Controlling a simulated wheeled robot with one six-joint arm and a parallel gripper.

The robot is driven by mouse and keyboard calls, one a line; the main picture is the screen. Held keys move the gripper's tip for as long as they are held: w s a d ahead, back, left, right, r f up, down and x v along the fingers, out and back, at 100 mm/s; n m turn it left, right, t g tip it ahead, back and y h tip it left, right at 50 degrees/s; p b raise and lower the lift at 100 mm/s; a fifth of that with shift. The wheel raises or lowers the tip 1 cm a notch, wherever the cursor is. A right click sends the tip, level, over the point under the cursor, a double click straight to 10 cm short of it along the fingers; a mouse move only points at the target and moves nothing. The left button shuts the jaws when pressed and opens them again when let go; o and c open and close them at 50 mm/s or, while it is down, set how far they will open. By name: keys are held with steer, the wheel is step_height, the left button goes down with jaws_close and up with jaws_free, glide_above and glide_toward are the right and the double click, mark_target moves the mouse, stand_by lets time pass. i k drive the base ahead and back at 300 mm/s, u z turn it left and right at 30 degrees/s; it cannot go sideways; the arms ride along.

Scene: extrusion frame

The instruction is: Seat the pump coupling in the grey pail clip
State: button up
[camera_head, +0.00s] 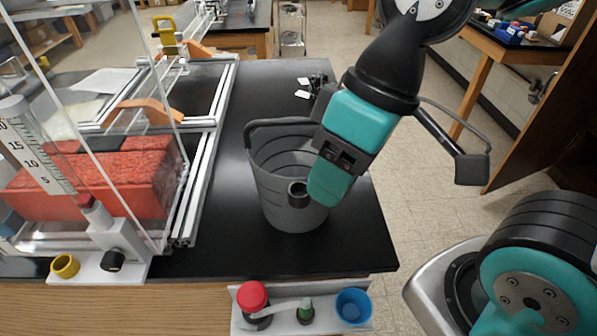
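The grey pail (275,165) stands upright on the black bench top, with its dark handle raised at the left rim. A dark round ring or socket (298,193) shows at the pail's front right; I cannot tell whether it is the clip, the coupling or both together. My gripper (325,188), teal and black, reaches down from the upper right, in front of the pail's right side, with its lower end close beside the ring. It hides part of the pail's right rim. Its fingertips are not clear, and I cannot see whether it holds anything.
A clear-walled tank frame with red blocks (120,175) stands left. A white shelf at the front edge holds a red-capped item (252,297), a small green item (305,312) and a blue cup (353,305). A yellow ring (65,266) lies front left. The bench behind the pail is mostly clear.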

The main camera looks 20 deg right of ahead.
mark_target(281, 154)
steer(key=z, duration=1.6)
steer(key=k, duration=1.45)
steer(key=u, duration=0.9)
steer(key=i, duration=0.5)
steer(key=u, duration=0.05)
